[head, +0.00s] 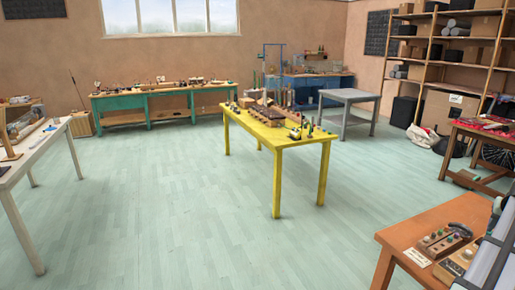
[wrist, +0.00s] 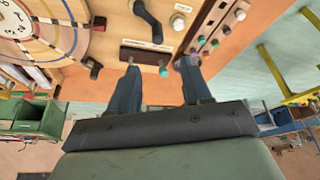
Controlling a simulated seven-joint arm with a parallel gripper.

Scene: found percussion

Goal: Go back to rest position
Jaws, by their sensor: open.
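My gripper (wrist: 158,74) shows in the wrist view with two dark blue fingers spread apart. I see nothing held between them. Beyond the fingertips is a wooden panel (wrist: 112,50) with a dark curved handle (wrist: 148,20), a white knob (wrist: 178,21) and a dark bar (wrist: 145,55). A small teal knob (wrist: 163,72) lies in line with the gap between the fingers. I cannot tell whether either finger touches the panel. In the head view, the gripper cannot be made out clearly; a pale grey shape fills the lower right edge.
An orange table (head: 415,225) at lower right holds wooden boxes with knobs (head: 440,242). A yellow table (head: 285,139) stands mid-room with small instruments. A white table (head: 30,155) is at left, a grey one (head: 349,96) behind. Open floor (head: 150,210) lies between.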

